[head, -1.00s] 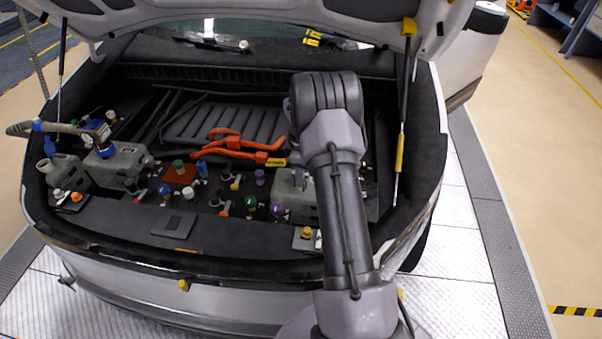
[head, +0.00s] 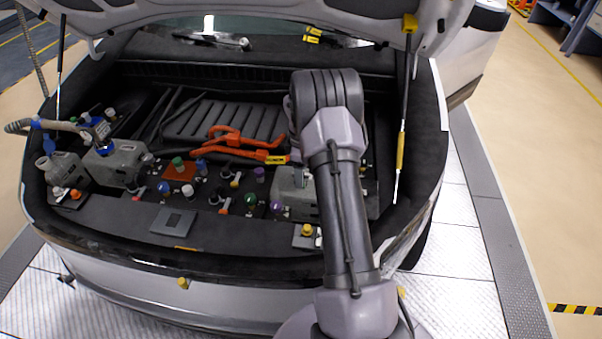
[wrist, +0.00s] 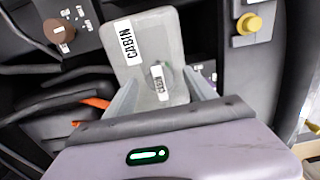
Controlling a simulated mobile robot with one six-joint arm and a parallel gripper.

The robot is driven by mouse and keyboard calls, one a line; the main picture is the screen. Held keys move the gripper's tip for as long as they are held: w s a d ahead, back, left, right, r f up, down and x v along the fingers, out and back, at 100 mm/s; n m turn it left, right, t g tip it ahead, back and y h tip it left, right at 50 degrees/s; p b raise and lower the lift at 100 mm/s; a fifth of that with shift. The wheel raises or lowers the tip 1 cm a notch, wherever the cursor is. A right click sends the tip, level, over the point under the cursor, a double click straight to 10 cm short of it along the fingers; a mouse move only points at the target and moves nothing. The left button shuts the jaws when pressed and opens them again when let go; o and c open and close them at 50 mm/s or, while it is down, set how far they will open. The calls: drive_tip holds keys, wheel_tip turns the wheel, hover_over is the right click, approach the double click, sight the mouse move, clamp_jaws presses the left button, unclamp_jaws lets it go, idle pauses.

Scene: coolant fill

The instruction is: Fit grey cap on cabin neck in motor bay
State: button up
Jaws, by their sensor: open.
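The CABIN tank (wrist: 174,35) is a grey box with a white CABIN label, filling the upper middle of the wrist view. It also shows in the head view (head: 296,198), partly behind my arm. A small round grey piece (wrist: 155,74) with a white tag stands on it between my fingers; it looks like the grey cap at the neck. I cannot tell how it is seated, and the neck beneath is hidden. My gripper (wrist: 163,92) is open, one finger on each side of this piece, with gaps visible.
A yellow cap (wrist: 249,23) on a grey plate lies right of the tank. A brown round cap (wrist: 58,30) and orange cables (head: 240,147) are to the left. Another grey tank (head: 118,165) stands farther left. The raised lid and a strut (head: 401,120) border the bay.

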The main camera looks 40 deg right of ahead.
wheel_tip(320, 180, up, 16)
drive_tip(key=p, duration=0.3)
drive_tip(key=shift+r, duration=0.25)
